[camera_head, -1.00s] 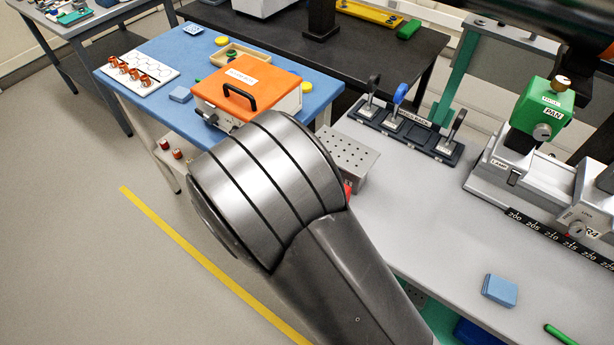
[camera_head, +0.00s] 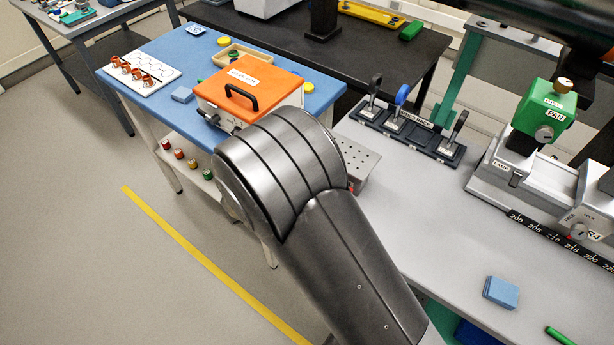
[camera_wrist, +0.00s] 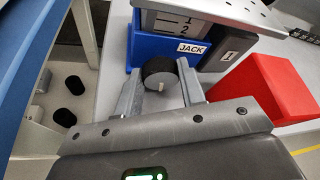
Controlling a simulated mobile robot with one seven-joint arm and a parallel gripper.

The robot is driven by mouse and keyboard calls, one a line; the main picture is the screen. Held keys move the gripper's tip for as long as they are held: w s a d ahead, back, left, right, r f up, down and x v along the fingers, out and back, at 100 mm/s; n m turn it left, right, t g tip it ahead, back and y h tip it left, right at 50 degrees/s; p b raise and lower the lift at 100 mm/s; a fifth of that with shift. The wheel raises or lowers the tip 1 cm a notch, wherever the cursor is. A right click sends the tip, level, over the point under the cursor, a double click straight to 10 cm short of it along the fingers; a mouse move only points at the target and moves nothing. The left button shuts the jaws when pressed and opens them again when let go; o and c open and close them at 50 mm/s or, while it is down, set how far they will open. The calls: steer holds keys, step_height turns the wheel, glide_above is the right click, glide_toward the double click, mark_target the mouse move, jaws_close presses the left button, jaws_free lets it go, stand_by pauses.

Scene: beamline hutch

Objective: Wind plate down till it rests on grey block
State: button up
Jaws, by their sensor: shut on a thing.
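The jack (camera_wrist: 153,48) is a blue body with a JACK label and a scale showing 1 and 2, seen in the wrist view. Its perforated metal plate (camera_wrist: 235,10) is above it, and also shows in the head view (camera_head: 356,163). A black knob with a white mark (camera_wrist: 158,70) sticks out of the jack's near side. My gripper (camera_wrist: 160,82) is shut on this knob, one finger on each side. A dark grey block (camera_wrist: 229,52) labelled 1 stands beside the jack under the plate. I cannot tell whether the plate touches it.
A red block (camera_wrist: 278,88) is right of the grey block. In the head view, a blue table (camera_head: 330,92) with an orange-lidded box (camera_head: 248,82) is behind my arm. A rack of handled tools (camera_head: 405,135) stands behind the plate. The grey bench (camera_head: 430,225) is mostly clear.

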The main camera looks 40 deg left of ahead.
steer(key=shift+a+n+h, duration=0.1)
steer(key=shift+n+h, duration=0.2)
steer(key=shift+n, duration=0.1)
stand_by(0.3)
steer(key=o, duration=1)
